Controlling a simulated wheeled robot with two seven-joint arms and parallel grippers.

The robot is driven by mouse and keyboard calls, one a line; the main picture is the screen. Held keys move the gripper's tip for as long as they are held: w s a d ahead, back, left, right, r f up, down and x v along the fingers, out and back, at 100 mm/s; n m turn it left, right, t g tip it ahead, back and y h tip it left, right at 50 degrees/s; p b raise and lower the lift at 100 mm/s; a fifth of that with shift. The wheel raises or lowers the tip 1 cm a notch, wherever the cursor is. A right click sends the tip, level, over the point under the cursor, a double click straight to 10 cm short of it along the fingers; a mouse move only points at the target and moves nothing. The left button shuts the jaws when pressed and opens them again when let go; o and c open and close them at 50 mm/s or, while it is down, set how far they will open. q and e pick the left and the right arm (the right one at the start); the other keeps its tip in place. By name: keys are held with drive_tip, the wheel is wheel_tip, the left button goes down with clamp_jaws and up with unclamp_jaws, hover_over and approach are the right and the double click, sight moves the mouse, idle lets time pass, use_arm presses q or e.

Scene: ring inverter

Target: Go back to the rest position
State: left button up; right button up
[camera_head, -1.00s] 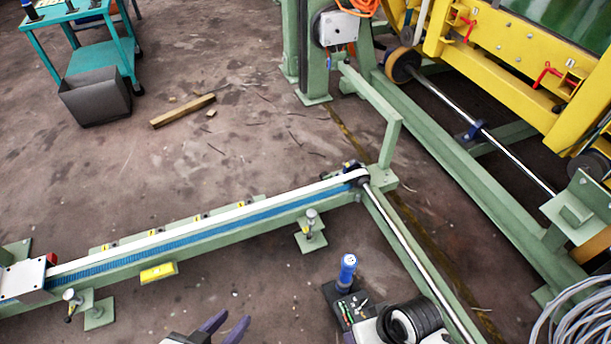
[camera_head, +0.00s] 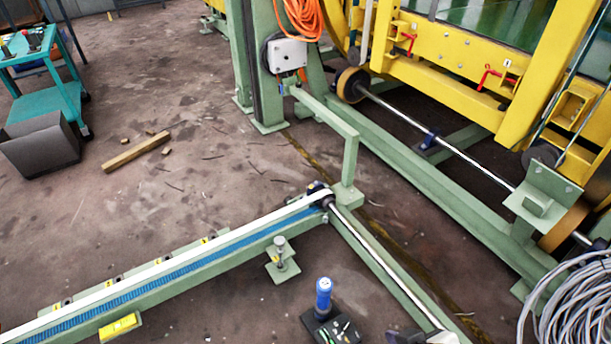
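Neither of my grippers shows in the head view now. A small dark part at the bottom edge, right of the blue-topped bottle (camera_head: 323,294), is cut off, and I cannot tell what it is. The bottle stands on a black tray (camera_head: 330,328) with small items on it.
A green conveyor beam (camera_head: 190,272) with a blue and white belt crosses the lower left. Green rails and yellow machinery (camera_head: 450,60) fill the right. A grey cable coil (camera_head: 580,305) lies lower right. A teal cart (camera_head: 50,105) and grey bin (camera_head: 40,145) stand upper left.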

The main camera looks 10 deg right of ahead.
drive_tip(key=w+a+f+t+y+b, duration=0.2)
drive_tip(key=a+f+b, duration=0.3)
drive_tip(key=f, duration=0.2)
use_arm(q)
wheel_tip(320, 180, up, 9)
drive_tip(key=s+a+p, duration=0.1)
drive_tip(key=p, duration=1.9)
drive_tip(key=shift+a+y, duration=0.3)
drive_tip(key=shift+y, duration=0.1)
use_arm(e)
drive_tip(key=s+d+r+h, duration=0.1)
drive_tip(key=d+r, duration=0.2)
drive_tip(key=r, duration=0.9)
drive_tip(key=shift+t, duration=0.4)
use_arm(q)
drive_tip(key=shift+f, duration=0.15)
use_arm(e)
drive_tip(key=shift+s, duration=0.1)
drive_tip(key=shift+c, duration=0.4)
